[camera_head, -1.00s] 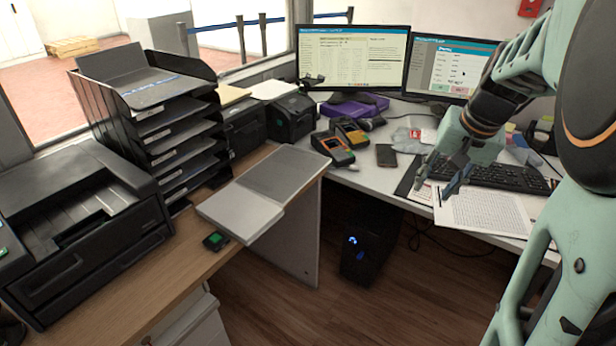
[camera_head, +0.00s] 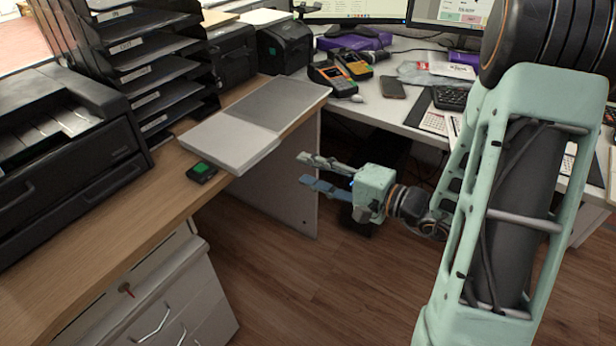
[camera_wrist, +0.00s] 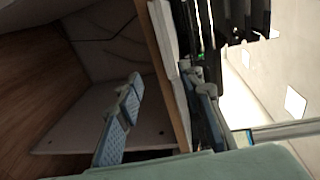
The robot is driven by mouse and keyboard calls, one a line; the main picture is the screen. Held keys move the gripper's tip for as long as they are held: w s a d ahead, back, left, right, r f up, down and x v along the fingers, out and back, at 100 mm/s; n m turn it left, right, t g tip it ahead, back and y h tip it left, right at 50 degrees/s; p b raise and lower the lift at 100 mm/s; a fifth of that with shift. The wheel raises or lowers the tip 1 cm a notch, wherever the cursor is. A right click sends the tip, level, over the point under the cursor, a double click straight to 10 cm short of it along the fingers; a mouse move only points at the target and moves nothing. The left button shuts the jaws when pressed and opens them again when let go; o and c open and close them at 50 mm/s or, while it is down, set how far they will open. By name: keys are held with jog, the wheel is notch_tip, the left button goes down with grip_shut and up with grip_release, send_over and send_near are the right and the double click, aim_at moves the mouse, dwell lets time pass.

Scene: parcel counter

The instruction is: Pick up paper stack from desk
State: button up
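A white paper stack (camera_head: 228,143) lies on the wooden desk (camera_head: 135,235), at its right edge, and seems to stick out a little past it. A grey flat sheet or cover (camera_head: 276,102) lies against its far side. My gripper (camera_head: 302,169) is open and empty, in the air to the right of the stack, apart from it, fingers pointing left. In the wrist view, my gripper (camera_wrist: 163,92) has its two fingers apart, with the desk edge and a pale strip showing between them; I cannot tell whether that strip is the stack.
A small black device with a green screen (camera_head: 201,172) lies close to the stack's near left. Black letter trays (camera_head: 150,70) and a printer (camera_head: 65,140) stand at left. Card terminals (camera_head: 340,75) and a phone (camera_head: 392,88) are on the white counter. Floor space beside the desk is open.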

jog(key=p, duration=0.2)
send_near(266, 150)
jog(key=shift+w+a+f, duration=0.65)
jog(key=shift+w+a, duration=0.3)
jog(key=shift+a, duration=0.35)
jog(key=shift+b+x, duration=0.3)
jog(key=shift+x, duration=0.95)
jog(key=shift+r+b+x, duration=0.2)
jog(key=shift+b+x, duration=0.15)
jog(key=shift+x, duration=0.75)
jog(key=shift+r+b+x, duration=0.15)
jog(key=shift+b+x, duration=0.2)
jog(key=shift+x, duration=0.8)
jog(key=shift+w, duration=0.1)
grip_shut()
jog(key=shift+r, duration=0.15)
